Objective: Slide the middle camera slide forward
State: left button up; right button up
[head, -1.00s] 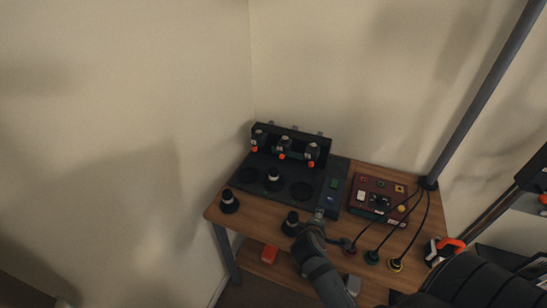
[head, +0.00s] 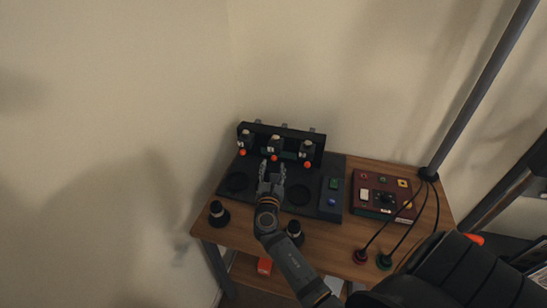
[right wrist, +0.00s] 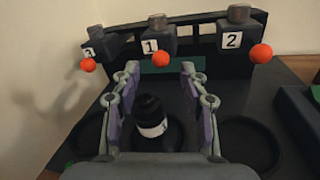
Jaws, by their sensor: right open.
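The middle camera slide (head: 274,145) is a dark block on the rack with an orange knob. In the right wrist view the middle slide (right wrist: 159,42) bears a "1" label, and its orange knob (right wrist: 166,58) shows beyond the fingertips. My right gripper (head: 272,168) is open, in front of the middle slide and apart from it. In the right wrist view a black lens (right wrist: 151,122) with a white band stands upright between my open fingers (right wrist: 160,85), on the middle round spot. In the head view the gripper hides this lens. My left gripper is out of view.
Slides with orange knobs flank it: the left slide (right wrist: 98,50) and right slide (right wrist: 237,40). Empty round spots (head: 299,196) lie either side. Two lenses (head: 219,214) (head: 295,232) stand at the table's front. A red control box (head: 372,206) with cables stands right.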

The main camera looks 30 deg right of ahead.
aim_at(274, 159)
jog(key=x, duration=0.5)
jog(key=shift+d, duration=0.15)
grip_shut()
